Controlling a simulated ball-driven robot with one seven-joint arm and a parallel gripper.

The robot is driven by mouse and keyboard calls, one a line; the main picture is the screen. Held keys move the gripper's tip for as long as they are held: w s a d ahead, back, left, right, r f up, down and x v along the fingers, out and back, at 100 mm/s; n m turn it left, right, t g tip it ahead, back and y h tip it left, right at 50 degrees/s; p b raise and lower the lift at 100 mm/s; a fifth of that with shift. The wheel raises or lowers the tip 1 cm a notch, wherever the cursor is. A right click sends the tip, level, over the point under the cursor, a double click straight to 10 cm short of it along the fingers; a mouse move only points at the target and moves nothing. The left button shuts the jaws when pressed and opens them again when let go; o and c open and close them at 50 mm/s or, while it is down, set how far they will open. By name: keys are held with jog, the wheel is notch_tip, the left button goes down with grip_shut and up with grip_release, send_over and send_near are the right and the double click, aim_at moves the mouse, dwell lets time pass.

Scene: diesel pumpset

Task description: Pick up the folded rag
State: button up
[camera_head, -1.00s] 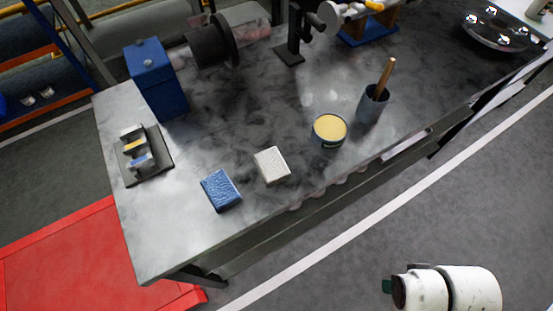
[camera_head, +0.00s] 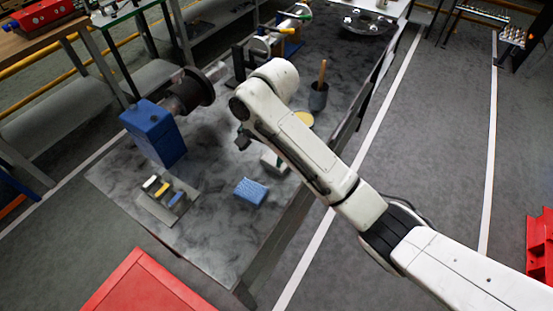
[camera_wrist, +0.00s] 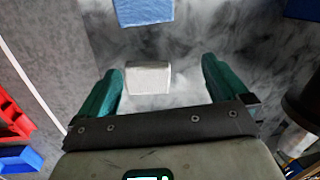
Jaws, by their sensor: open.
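Two small block-like pads that look like folded cloth lie on the grey metal bench (camera_head: 218,240); I cannot tell for certain which is the rag. The white pad (camera_head: 274,163) is partly hidden by my arm in the head view. In the wrist view the white pad (camera_wrist: 148,78) lies between and beyond my open fingertips, below my gripper (camera_wrist: 161,68), apart from them. The blue textured pad (camera_head: 251,191) lies beside it, nearer the bench corner; it also shows at the top of the wrist view (camera_wrist: 143,12). My gripper is empty; my arm mostly hides it in the head view.
A tray with small coloured blocks (camera_head: 155,207) and a blue box (camera_head: 152,133) stand on the left. The bench's right edge is close to the pads.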

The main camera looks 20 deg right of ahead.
jog(key=w+d+r+m+h, duration=0.1)
jog(key=w+d+r+m, duration=0.15)
jog(key=d, duration=0.25)
jog(key=shift+g+h, duration=0.3)
jog(key=shift+g, duration=0.1)
notch_tip(320, 180, down, 5)
jog(key=shift+w+d+f+p, duration=0.1)
jog(key=shift+f+p, duration=0.05)
jog(key=shift+p, duration=0.2)
jog(key=shift+f+p, duration=0.45)
jog(key=shift+f, duration=2.25)
jog(key=c, duration=0.8)
